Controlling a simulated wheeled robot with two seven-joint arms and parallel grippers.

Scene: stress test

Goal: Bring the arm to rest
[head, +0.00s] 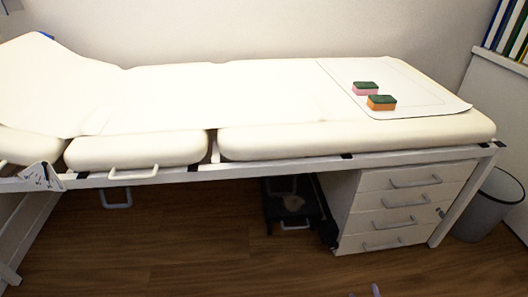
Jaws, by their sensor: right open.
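Only the tips of my right gripper (364,292) show, at the bottom edge of the head view, low in front of the wooden floor. Its two fingertips are apart and nothing shows between them. The rest of the right arm is out of view. My left gripper is not in view.
A padded examination bed (360,140) spans the view. On its white mat (425,95) lie a green-and-pink sponge (366,91) and a green-and-orange sponge (381,105). A drawer cabinet (392,225) and grey bin (488,215) stand below right. The front floor (200,265) is clear.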

